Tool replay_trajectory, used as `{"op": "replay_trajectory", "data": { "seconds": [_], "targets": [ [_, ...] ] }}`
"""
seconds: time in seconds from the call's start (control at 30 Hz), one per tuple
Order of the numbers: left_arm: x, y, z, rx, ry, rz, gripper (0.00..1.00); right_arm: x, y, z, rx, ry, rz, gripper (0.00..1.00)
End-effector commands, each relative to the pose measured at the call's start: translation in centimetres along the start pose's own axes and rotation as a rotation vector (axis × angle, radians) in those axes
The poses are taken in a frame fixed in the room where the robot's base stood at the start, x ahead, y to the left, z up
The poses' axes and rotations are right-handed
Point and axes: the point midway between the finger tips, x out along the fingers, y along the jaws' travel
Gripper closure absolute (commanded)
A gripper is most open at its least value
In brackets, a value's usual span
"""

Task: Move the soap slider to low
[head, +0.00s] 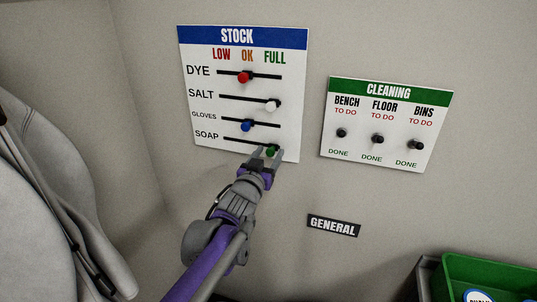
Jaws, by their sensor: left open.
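The white STOCK board (200,118) with a blue header hangs on the wall, with slider rows for dye, salt, gloves and soap under LOW, OK and FULL. The green soap knob (271,150) is near the right, FULL end of the soap track (238,141). My left gripper (266,152) is open at the soap knob, with its fingertips around or just in front of it; I cannot tell whether they touch it. My right gripper is not in view.
The red dye knob (244,77), white salt knob (272,105) and blue gloves knob (247,126) are above. A CLEANING board (385,158) hangs to the right. A GENERAL sign (334,225) and a green bin (450,272) are lower right.

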Motion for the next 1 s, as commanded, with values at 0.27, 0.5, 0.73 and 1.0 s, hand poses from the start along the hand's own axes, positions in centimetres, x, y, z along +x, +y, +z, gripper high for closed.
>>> {"op": "replay_trajectory", "data": {
  "seconds": [0.27, 0.5, 0.73, 1.0],
  "targets": [
    [-0.02, 0.01, 0.02, 0.0, 0.0, 0.0, 0.58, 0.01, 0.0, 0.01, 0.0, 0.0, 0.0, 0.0],
    [-0.03, 0.01, 0.01, 0.0, 0.0, 0.0, 1.0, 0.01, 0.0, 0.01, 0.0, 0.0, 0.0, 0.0],
    [-0.04, 0.01, 0.01, 0.0, 0.0, 0.0, 1.0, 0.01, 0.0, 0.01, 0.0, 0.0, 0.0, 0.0],
    [-0.04, 0.01, 0.01, 0.0, 0.0, 0.0, 1.0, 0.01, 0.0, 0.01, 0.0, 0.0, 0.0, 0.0]
  ]
}}
